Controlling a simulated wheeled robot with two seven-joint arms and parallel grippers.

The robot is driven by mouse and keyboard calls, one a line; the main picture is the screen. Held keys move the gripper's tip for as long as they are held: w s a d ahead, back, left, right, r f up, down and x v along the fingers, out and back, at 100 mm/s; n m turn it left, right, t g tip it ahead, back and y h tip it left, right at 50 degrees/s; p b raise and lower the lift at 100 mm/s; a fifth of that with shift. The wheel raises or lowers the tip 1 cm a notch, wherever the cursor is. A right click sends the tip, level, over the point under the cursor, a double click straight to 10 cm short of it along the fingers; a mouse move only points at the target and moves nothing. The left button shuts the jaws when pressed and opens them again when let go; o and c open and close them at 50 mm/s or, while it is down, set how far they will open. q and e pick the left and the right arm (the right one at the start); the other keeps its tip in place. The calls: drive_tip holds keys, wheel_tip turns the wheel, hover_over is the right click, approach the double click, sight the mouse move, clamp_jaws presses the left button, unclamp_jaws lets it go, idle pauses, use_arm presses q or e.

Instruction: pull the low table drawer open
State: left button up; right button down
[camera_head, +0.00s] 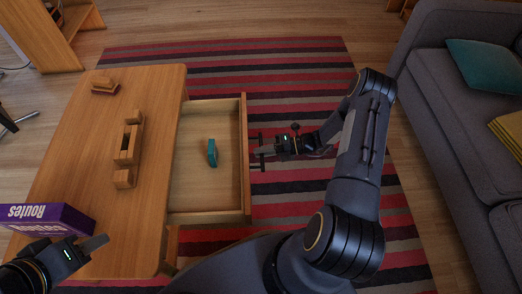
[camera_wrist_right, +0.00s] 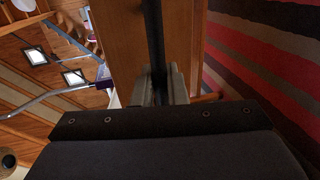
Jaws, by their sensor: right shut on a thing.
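The low wooden table (camera_head: 85,130) stands at the left in the head view. Its drawer (camera_head: 205,187) is pulled out to the right, and its inside shows. A small teal object (camera_head: 212,152) stands in the drawer. My right gripper (camera_head: 262,152) is at the drawer's front, shut on the dark bar handle (camera_head: 250,166). In the right wrist view, the handle (camera_wrist_right: 153,35) runs between the fingers (camera_wrist_right: 160,86), beside the wooden drawer front (camera_wrist_right: 120,30). My left gripper (camera_head: 98,243) is over the table's near left end; its finger gap is not clear.
A purple "Routes" box (camera_head: 50,217) lies by my left gripper. Wooden block pieces (camera_head: 128,145) and a small stacked wooden piece (camera_head: 104,86) sit on the tabletop. A striped rug (camera_head: 300,75) covers the floor. A grey sofa (camera_head: 435,110) stands at the right.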

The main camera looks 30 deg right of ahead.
drive_tip(key=shift+w+d+r, duration=0.1)
drive_tip(key=shift+w+r, duration=0.25)
drive_tip(key=c, duration=1.6)
unclamp_jaws()
drive_tip(key=shift+o, duration=0.3)
drive_tip(key=shift+s+f, duration=0.1)
drive_tip(key=shift+f, duration=0.05)
drive_tip(key=p+v, duration=0.2)
drive_tip(key=v, duration=0.5)
drive_tip(key=shift+s+d, duration=0.2)
drive_tip(key=shift+d, duration=0.1)
